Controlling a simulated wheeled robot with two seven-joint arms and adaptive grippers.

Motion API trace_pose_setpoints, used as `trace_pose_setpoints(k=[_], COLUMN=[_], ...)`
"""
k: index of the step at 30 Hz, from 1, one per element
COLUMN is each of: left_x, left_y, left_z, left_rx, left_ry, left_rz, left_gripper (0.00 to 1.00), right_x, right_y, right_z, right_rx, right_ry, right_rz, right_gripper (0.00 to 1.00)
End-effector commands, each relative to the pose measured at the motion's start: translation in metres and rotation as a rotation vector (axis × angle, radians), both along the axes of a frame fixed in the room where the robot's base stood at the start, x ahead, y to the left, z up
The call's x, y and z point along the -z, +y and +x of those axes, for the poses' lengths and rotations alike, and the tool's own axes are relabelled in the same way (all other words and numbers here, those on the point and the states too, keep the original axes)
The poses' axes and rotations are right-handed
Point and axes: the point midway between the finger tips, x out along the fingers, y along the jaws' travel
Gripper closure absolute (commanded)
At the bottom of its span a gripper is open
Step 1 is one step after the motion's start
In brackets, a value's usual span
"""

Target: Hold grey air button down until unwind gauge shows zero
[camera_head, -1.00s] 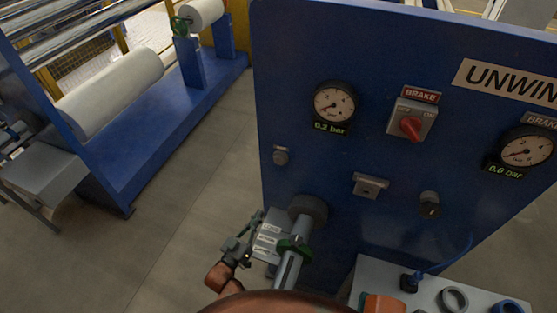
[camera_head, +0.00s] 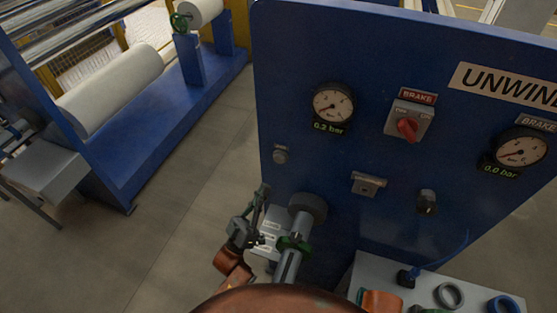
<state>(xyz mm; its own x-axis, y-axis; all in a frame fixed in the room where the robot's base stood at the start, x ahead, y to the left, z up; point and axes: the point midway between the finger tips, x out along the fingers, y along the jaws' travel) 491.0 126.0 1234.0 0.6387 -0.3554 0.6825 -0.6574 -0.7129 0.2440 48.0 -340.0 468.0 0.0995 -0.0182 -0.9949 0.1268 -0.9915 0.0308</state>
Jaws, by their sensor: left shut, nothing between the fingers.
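The blue unwind panel (camera_head: 345,50) fills the right side of the view. The left gauge (camera_head: 333,103) reads about 0.2 bar on its green display, and the right gauge (camera_head: 520,150) reads 0.0 bar. A small round grey button (camera_head: 280,155) sits below and left of the left gauge; I cannot read a label on it. My left gripper (camera_head: 264,190) is shut and empty, its tips pointing up, just below and left of this button in the picture. A gap shows between them. My right gripper is not clearly in view.
A grey shaft with a green collar (camera_head: 292,244) juts out right of my left gripper, beside a labelled light box (camera_head: 272,228). A red brake switch (camera_head: 407,128), a grey bracket (camera_head: 368,185) and a dark knob (camera_head: 426,201) are on the panel.

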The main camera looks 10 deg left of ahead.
Motion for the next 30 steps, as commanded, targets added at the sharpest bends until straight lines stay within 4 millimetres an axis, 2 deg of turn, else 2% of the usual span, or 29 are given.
trace_pose_setpoints(k=[8, 24, 30], left_x=[0.001, 0.003, 0.002], left_y=[-0.001, -0.014, -0.016], left_z=[0.005, 0.07, 0.084], left_rx=[-0.001, 0.0, -0.001], left_ry=[0.001, 0.001, 0.001], left_rz=[0.001, 0.002, 0.001], left_gripper=[1.0, 1.0, 1.0], right_x=[0.002, 0.024, 0.028], right_y=[0.0, 0.0, 0.0], right_z=[0.0, -0.001, -0.002], right_rx=[0.0, 0.0, 0.0], right_ry=[0.0, 0.002, 0.003], right_rz=[0.0, 0.0, 0.001], right_gripper=[0.41, 0.41, 0.41])
